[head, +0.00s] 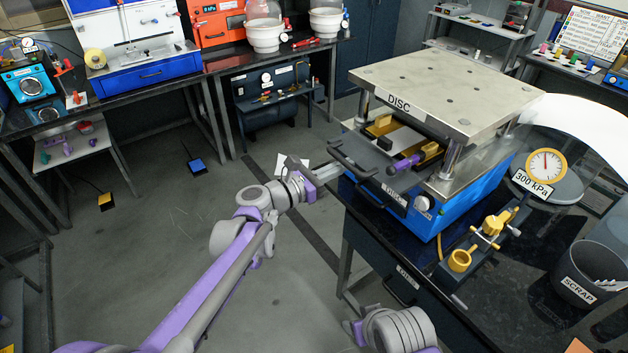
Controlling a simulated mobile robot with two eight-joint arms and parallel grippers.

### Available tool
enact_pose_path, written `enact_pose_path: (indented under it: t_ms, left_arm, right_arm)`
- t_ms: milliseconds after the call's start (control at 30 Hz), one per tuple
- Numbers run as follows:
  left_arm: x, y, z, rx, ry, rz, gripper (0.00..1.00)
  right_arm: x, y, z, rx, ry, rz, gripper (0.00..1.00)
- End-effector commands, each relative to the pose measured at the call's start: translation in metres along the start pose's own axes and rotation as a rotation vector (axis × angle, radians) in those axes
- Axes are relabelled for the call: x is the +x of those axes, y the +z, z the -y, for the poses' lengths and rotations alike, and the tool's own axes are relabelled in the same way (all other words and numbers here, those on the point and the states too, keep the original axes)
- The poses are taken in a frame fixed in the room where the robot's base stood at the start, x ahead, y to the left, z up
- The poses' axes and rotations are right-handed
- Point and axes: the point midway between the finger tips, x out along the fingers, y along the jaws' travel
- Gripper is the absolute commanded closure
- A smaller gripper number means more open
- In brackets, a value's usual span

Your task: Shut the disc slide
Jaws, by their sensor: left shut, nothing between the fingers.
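The disc slide (377,154) is a dark tray with a dark bar handle on its left end. It sticks out to the left from the press labelled DISC (440,82), under its thick metal top plate. Yellow blocks, a pale strip and a purple part with a dark knob (390,170) show on or beside the slide. My left gripper (338,168) is shut and empty, just left of the slide near its handle. I cannot tell whether it touches the handle. Of my right arm only a link shows at the bottom; its gripper is out of view.
The press stands on a blue base (440,210) on a black bench. A 300 kPa gauge (546,166), a brass fixture (490,232) and a SCRAP bin (592,278) are to its right. The floor (150,250) to the left is mostly open, with small pedals.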

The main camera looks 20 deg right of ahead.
Motion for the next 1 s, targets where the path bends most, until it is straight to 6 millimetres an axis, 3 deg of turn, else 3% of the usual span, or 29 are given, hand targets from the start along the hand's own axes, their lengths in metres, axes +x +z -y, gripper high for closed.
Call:
enact_pose_path:
  t_ms: [33, 200, 400, 633, 1000]
  left_arm:
    - [0.015, -0.001, 0.002, 0.0, -0.004, 0.001, 1.0]
    - [0.053, 0.0, 0.001, 0.0, -0.003, 0.001, 1.0]
    - [0.084, 0.0, 0.0, -0.001, -0.001, 0.001, 1.0]
    - [0.101, 0.0, -0.001, 0.0, 0.0, 0.0, 1.0]
    - [0.105, 0.002, 0.001, -0.003, -0.001, 0.002, 1.0]
  right_arm:
    - [0.001, 0.001, 0.0, 0.0, 0.0, 0.001, 0.44]
    - [0.002, 0.002, 0.0, 0.0, 0.0, 0.001, 0.44]
    - [0.001, 0.001, 0.0, 0.0, 0.0, 0.001, 0.44]
    - [0.001, 0.001, 0.0, 0.0, 0.0, 0.001, 0.44]
    - [0.001, 0.001, 0.0, 0.0, 0.0, 0.001, 0.44]
